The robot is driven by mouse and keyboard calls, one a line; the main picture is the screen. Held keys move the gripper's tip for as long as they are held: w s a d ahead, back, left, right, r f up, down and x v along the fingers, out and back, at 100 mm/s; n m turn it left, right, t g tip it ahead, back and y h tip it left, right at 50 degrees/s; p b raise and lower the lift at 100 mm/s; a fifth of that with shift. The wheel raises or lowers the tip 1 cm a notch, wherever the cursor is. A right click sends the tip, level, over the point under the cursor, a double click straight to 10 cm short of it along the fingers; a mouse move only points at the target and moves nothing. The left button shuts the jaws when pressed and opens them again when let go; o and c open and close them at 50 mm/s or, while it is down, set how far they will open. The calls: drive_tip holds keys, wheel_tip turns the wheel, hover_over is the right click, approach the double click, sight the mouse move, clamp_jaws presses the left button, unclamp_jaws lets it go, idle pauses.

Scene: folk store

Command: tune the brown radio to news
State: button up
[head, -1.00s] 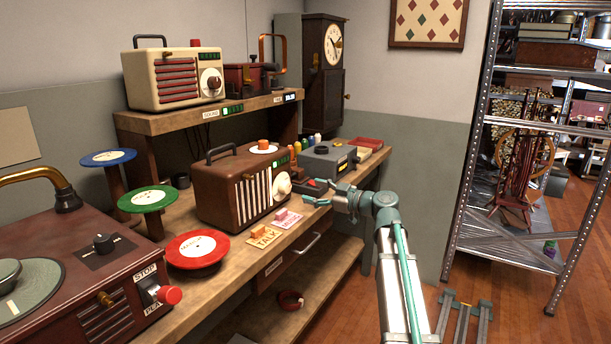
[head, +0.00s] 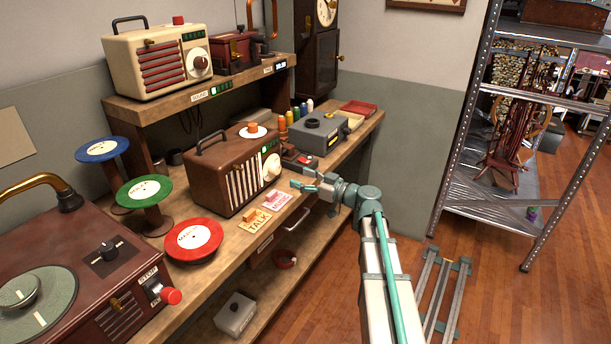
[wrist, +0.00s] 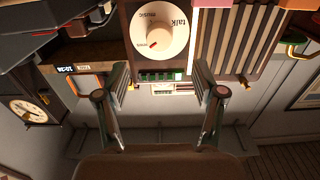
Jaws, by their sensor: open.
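The brown radio (head: 235,178) stands upright on the bench, its striped grille and cream dial (head: 271,167) facing the aisle. In the wrist view the dial (wrist: 160,36) appears upside down, with "talk", "music" and what looks like "news" around its edge. A small red mark shows near the "news" lettering. My gripper (head: 303,184) is in front of the radio's dial end, apart from it. In the wrist view my gripper (wrist: 160,75) is open and empty, its fingers spread below the dial in the picture.
A cream radio (head: 160,58) is on the raised shelf.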

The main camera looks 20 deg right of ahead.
sight(278, 170)
drive_tip(key=shift+r+p+x, duration=0.2)
drive_tip(key=shift+p+x, duration=3.75)
drive_tip(key=shift+x, duration=0.25)
drive_tip(key=shift+f+b, duration=0.25)
drive_tip(key=shift+b, duration=0.05)
drive_tip(key=shift+w+a+b, duration=0.1)
drive_tip(key=shift+b, duration=0.85)
drive_tip(key=c, duration=0.8)
